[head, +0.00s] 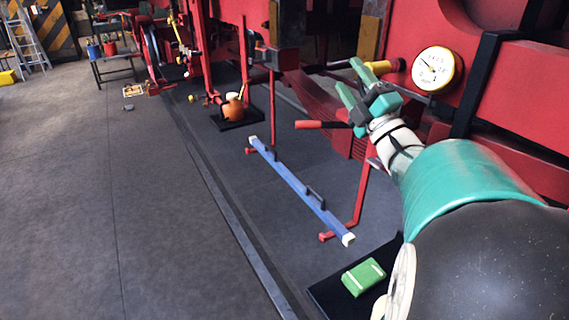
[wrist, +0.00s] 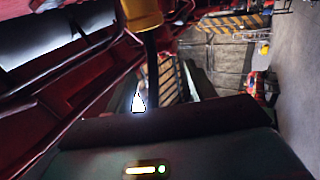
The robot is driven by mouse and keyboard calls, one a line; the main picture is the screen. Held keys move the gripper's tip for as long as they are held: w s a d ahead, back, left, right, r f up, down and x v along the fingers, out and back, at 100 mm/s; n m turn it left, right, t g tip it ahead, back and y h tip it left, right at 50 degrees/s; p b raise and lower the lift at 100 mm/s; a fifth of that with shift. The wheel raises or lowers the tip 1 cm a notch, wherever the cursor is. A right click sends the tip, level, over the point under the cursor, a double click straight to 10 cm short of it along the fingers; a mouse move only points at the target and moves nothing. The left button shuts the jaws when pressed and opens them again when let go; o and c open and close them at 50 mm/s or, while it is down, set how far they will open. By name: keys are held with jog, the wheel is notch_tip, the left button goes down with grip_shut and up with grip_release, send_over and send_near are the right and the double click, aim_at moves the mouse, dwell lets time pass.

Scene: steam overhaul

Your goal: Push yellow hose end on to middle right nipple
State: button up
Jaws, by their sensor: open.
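A yellow cylindrical fitting (head: 383,67), apparently the yellow hose end, sits left of the round gauge in the head view, against the red machine. In the wrist view a yellow piece (wrist: 142,12) at the top edge has a dark stem below it. My gripper (head: 348,75), with teal fingers, is open and raised close to the yellow fitting in the head view. The fingers overlap its left side in the picture; I cannot tell whether they touch it. I cannot make out the middle right nipple.
The round gauge (head: 437,70) is on the red machine (head: 515,95) to the right. A blue bar (head: 300,188) with white ends stands low in front. A green box (head: 363,277) lies on a dark mat. An orange can (head: 233,108) is farther back. The left floor is mostly clear.

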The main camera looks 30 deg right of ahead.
jog(key=w+a+f+m, duration=0.2)
jog(key=w+f+m, duration=0.1)
jog(key=f, duration=0.6)
jog(key=w+a+f+m+g, duration=0.1)
jog(key=w+a+f+m, duration=0.2)
jog(key=w+f, duration=0.3)
jog(key=w+a+f+m, duration=0.3)
jog(key=w+f, duration=0.2)
jog(key=f, duration=0.6)
jog(key=shift+w+f+g, duration=0.2)
jog(key=shift+f+g, duration=0.1)
jog(key=s+a+r+m+g+h, duration=0.3)
jog(key=s+a+r+m+g, duration=0.15)
jog(key=a+g, duration=0.35)
jog(key=s+a+m+g+y, duration=0.1)
jog(key=s+a+g, duration=0.3)
jog(key=s, duration=0.8)
jog(key=s+a+m+g+y, duration=0.1)
jog(key=s+a+m+g, duration=0.2)
jog(key=s, duration=0.9)
jog(key=a+g, duration=0.1)
jog(key=a, duration=0.2)
jog(key=shift+s+a+f+m+g, duration=0.2)
jog(key=shift+s+a+m+g, duration=0.15)
jog(key=shift+g, duration=0.05)
